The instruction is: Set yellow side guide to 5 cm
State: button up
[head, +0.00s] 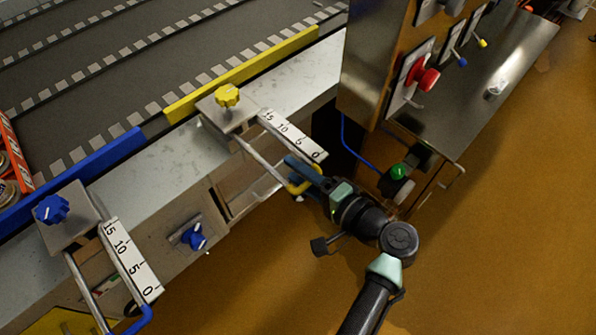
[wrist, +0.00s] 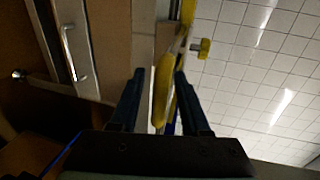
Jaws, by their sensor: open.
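The yellow side guide (head: 243,75) is a long yellow bar along the near edge of the conveyor. Its yellow knob (head: 227,95) sits on a metal block, and also shows in the wrist view (wrist: 203,48). A white scale (head: 291,135) marked 15, 10, 5, 0 runs outward beside a metal rod (head: 262,160). The yellow handle (head: 301,187) at the rod's outer end is close to the 0 end. My gripper (head: 301,170) is at this handle, partly hiding it. In the wrist view my open gripper (wrist: 158,88) has the yellow handle (wrist: 162,90) between its fingers, with gaps visible.
A blue guide (head: 85,170) with blue knob (head: 52,209) and its own scale (head: 132,262) is at left. A control cabinet (head: 385,60) with a red button (head: 424,78) stands to the right. The orange floor at lower right is clear.

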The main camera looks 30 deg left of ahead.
grip_shut()
dwell(1.4)
